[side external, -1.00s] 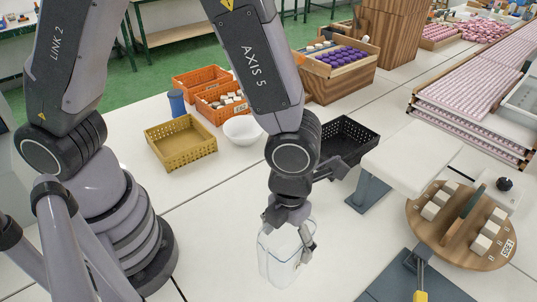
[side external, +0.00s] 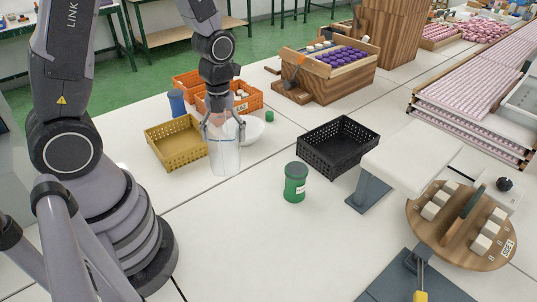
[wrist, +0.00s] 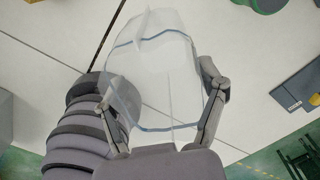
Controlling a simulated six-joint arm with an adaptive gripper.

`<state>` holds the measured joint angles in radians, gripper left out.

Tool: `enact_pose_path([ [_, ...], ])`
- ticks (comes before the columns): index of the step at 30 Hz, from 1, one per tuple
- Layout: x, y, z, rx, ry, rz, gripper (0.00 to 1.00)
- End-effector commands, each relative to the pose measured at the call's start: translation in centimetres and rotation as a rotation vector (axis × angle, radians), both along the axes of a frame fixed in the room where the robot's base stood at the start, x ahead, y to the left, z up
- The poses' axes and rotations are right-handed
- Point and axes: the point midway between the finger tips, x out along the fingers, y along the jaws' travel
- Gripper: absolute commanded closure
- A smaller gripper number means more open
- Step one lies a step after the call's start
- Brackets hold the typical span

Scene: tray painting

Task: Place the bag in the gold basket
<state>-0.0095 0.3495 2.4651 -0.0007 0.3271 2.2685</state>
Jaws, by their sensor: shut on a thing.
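A clear bag with a blue edge line (side external: 224,158) hangs from my gripper (side external: 223,125), whose fingers are shut on its upper part. In the side view the bag is just right of the gold basket (side external: 163,154), in front of the white bowl. The gold basket stands on the white table and looks empty. In the wrist view the bag (wrist: 155,65) spreads out between and beyond the fingers of my gripper (wrist: 165,100). Whether the bag's lower end touches the table is hard to tell.
A white bowl (side external: 251,130) and orange baskets (side external: 243,103) stand behind the bag. A blue cup (side external: 177,103) is behind the gold basket. A black basket (side external: 352,157) and a green canister (side external: 295,182) stand to the right.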

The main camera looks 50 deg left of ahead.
Motion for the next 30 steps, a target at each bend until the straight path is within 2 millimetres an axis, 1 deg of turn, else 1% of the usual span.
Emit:
enact_pose_path([
  [1,-0.3,2.4,0.0,0.000,0.000,0.079,0.53],
  [4,-1.2,6.5,0.1,0.000,0.000,0.209,0.53],
  [6,-2.2,9.2,0.2,-0.001,-0.001,0.301,0.54],
  [9,-4.0,12.7,0.3,0.000,-0.001,0.423,0.54],
  [12,-5.9,15.3,0.3,0.000,-0.001,0.527,0.54],
  [15,-7.6,17.2,0.4,0.000,-0.001,0.606,0.54],
  [18,-8.8,18.3,0.4,-0.001,-0.001,0.656,0.54],
  [21,-9.2,19.0,0.3,-0.001,-0.001,0.682,0.54],
  [23,-9.0,19.6,0.0,0.000,0.000,0.689,0.54],
  [25,-8.2,20.5,-0.6,-0.001,0.001,0.690,0.54],
  [30,-5.2,23.7,-2.5,0.000,0.000,0.688,0.54],
])
